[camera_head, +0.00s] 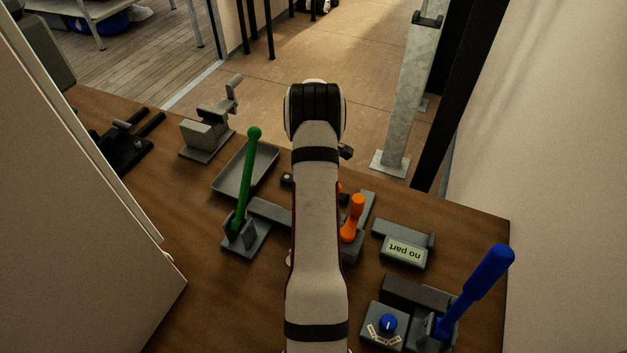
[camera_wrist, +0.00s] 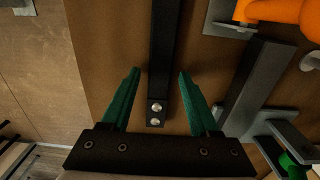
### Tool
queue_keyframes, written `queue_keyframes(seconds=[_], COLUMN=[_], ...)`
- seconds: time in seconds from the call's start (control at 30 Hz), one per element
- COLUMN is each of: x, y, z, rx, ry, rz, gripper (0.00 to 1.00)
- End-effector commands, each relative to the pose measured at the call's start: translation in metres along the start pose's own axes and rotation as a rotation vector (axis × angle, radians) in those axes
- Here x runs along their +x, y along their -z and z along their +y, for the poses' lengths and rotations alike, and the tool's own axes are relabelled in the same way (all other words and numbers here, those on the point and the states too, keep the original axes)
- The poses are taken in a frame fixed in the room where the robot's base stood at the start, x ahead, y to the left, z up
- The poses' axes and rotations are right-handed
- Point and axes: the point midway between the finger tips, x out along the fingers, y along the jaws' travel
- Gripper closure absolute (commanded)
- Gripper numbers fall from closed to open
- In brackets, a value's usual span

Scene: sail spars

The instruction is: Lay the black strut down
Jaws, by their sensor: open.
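The black strut (camera_wrist: 164,45) is a dark straight bar with two silver bolts near its lower end, in the wrist view. It runs up out of the top of that view over the brown tabletop. My gripper (camera_wrist: 160,72) is open, its two green fingers on either side of the strut with gaps showing on both sides. Whether the strut rests flat on the table or stands off it, I cannot tell. In the head view my arm covers the middle of the bench, and I cannot make out the strut or the fingers there.
An orange lever (camera_head: 353,217) and a green lever (camera_head: 247,180) stand close to either side of my arm. A grey tray (camera_head: 228,183) lies beyond the green lever. At right are a "no part" sign block (camera_head: 405,250) and a blue lever (camera_head: 480,287).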

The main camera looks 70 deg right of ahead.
Motion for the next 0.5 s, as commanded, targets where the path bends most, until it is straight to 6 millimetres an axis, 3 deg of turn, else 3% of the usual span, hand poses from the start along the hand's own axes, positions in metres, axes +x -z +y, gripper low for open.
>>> queue_keyframes(seconds=[0.33, 0.5], x=[-0.001, -0.020], y=[0.000, 0.000], z=[0.000, 0.001], rx=[0.000, 0.001], ry=[0.000, -0.003], rz=[0.000, 0.001], gripper=[0.38, 0.38])
